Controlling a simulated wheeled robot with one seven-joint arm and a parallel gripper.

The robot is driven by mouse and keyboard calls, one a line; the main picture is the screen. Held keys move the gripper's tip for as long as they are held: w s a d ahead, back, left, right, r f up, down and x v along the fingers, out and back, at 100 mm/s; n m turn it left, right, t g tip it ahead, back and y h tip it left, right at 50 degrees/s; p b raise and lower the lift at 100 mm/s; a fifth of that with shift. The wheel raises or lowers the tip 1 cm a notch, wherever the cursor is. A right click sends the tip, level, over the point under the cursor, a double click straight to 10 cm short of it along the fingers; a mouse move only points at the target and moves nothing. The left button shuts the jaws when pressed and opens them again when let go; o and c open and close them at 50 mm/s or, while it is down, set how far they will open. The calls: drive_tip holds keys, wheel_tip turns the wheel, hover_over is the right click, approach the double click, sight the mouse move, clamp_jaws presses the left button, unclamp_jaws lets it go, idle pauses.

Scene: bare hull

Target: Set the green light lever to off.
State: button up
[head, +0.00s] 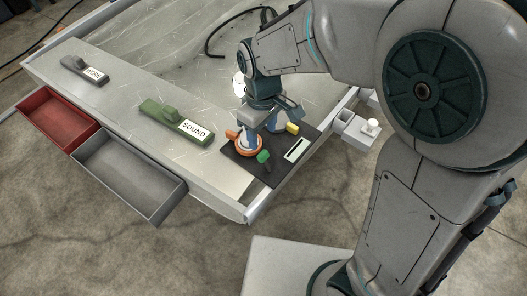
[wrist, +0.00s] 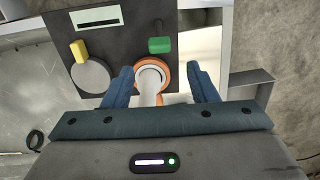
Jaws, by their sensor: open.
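A dark panel (head: 240,162) lies at the right end of the long grey bench. On it is a small green lever head (head: 263,156), which shows in the wrist view (wrist: 160,45) on a dark stem. Which setting it marks I cannot tell. An orange ring-shaped part (head: 234,135) sits beside it; in the wrist view the orange ring (wrist: 136,80) surrounds a pale centre. My gripper (head: 269,132) is over the panel. In the wrist view its blue fingers (wrist: 162,77) are spread on either side of the orange ring, with the green head beyond their tips.
The panel also bears a yellow lever head (head: 292,128), a grey disc (wrist: 90,76) and a pale display strip (head: 296,149). A green block (head: 165,117) labelled SOUND and a grey labelled block (head: 80,68) lie on the bench. Red (head: 48,137) and grey (head: 120,203) open trays adjoin its front.

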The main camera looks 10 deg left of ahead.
sight(263, 154)
wheel_tip(263, 154, down, 8)
drive_tip(key=shift+f+b, duration=0.1)
drive_tip(key=shift+b, duration=0.65)
drive_tip(key=shift+c, duration=0.3)
